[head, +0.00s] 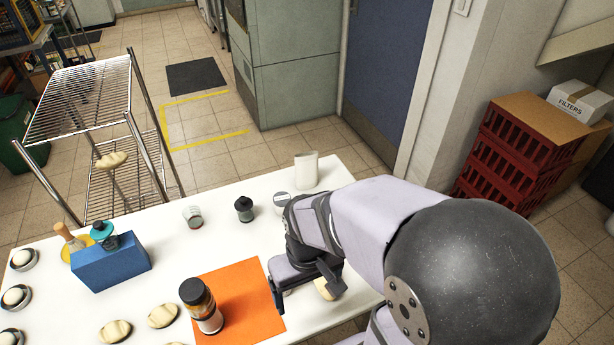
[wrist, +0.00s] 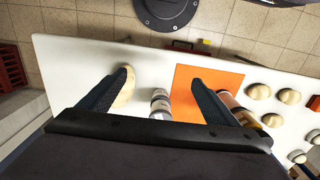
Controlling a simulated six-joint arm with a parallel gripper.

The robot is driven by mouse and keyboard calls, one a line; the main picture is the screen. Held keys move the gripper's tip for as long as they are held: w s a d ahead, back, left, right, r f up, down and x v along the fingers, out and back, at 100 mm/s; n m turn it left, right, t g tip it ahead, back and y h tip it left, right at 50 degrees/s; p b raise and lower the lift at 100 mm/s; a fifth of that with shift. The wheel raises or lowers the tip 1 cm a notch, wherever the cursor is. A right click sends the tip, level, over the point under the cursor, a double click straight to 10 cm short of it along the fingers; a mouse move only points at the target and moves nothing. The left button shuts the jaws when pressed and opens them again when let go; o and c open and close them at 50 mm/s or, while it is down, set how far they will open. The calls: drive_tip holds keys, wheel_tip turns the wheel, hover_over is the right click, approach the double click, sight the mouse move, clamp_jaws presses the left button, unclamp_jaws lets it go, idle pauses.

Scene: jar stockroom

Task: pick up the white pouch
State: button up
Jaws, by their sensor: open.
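The white pouch (head: 306,170) stands upright near the far right edge of the white table in the head view. I cannot make it out in the wrist view. My gripper (head: 303,287) is open over the right part of the table, beside the orange mat and nearer the front than the pouch, clearly apart from it. In the wrist view the two fingers of my gripper (wrist: 158,80) are spread wide with nothing held between them. A pale jar (wrist: 160,104) shows in the gap between the fingers, lower down on the table.
The orange mat (head: 243,288) bears a dark-lidded jar (head: 201,306). A pale lidded jar (head: 282,203) is close to the pouch, beside my arm; a black-topped jar (head: 244,208) stands farther left. A beige oval (head: 325,289) lies by my gripper. A blue box (head: 112,266) is at left.

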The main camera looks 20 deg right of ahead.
wheel_tip(320, 180, up, 5)
drive_tip(key=m+t+b, duration=1.8)
drive_tip(key=m+b, duration=1.1)
drive_tip(key=m, duration=0.7)
hover_over(310, 180)
drive_tip(key=s, duration=0.1)
drive_tip(key=shift+y, duration=0.3)
wheel_tip(310, 180, down, 11)
drive_tip(key=shift+f, duration=0.2)
wheel_tip(310, 180, down, 8)
drive_tip(key=shift+s+f+b, duration=0.1)
drive_tip(key=shift+f+b, duration=0.15)
drive_tip(key=shift+b, duration=0.15)
drive_tip(key=shift+w, duration=0.85)
